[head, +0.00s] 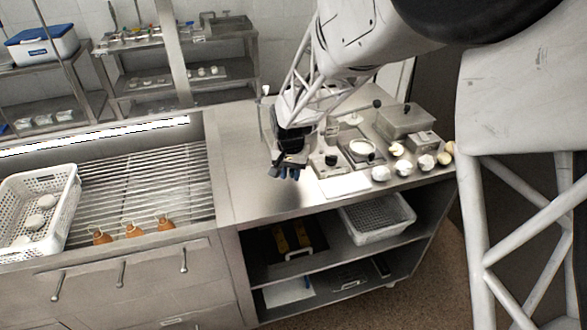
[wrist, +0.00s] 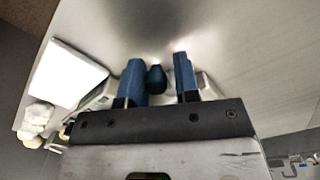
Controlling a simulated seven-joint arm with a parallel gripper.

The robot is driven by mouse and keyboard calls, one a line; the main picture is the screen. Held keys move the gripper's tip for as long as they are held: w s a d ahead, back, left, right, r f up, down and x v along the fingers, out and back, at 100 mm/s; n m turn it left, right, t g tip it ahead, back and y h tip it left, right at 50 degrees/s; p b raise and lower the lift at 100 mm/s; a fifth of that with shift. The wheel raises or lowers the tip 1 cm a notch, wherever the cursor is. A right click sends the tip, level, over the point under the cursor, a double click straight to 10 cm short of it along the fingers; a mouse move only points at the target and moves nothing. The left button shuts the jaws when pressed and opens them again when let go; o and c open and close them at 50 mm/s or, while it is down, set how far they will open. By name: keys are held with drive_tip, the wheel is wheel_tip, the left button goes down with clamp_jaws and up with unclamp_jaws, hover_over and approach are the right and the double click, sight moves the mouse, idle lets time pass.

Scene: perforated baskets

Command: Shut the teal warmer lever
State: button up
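A dark teal rounded knob (wrist: 156,79), apparently the end of the warmer lever, shows between my two blue fingers in the wrist view. My gripper (wrist: 158,72) is open, one finger on each side of the knob. A narrow gap shows on the right side; whether the left finger touches the knob I cannot tell. Pale parts of a device (wrist: 104,96) show behind the fingers. In the head view my gripper (head: 286,173) points down over the steel counter, and the knob is hidden there by my gripper and arm.
A white board (head: 343,186) lies right of my gripper on the counter (head: 245,180), with several white lumps (head: 381,173) beyond it. A white perforated basket (head: 70,185) sits far left. The counter left of my gripper is clear.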

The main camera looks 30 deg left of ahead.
drive_tip(key=shift+a, duration=0.15)
drive_tip(key=shift+s+a, duration=0.2)
drive_tip(key=shift+a, duration=0.25)
drive_tip(key=shift+s+a, duration=0.1)
drive_tip(key=shift+a, duration=0.15)
idle(0.3)
drive_tip(key=shift+a, duration=0.8)
drive_tip(key=shift+w+a, duration=0.2)
drive_tip(key=shift+a, duration=0.15)
idle(0.5)
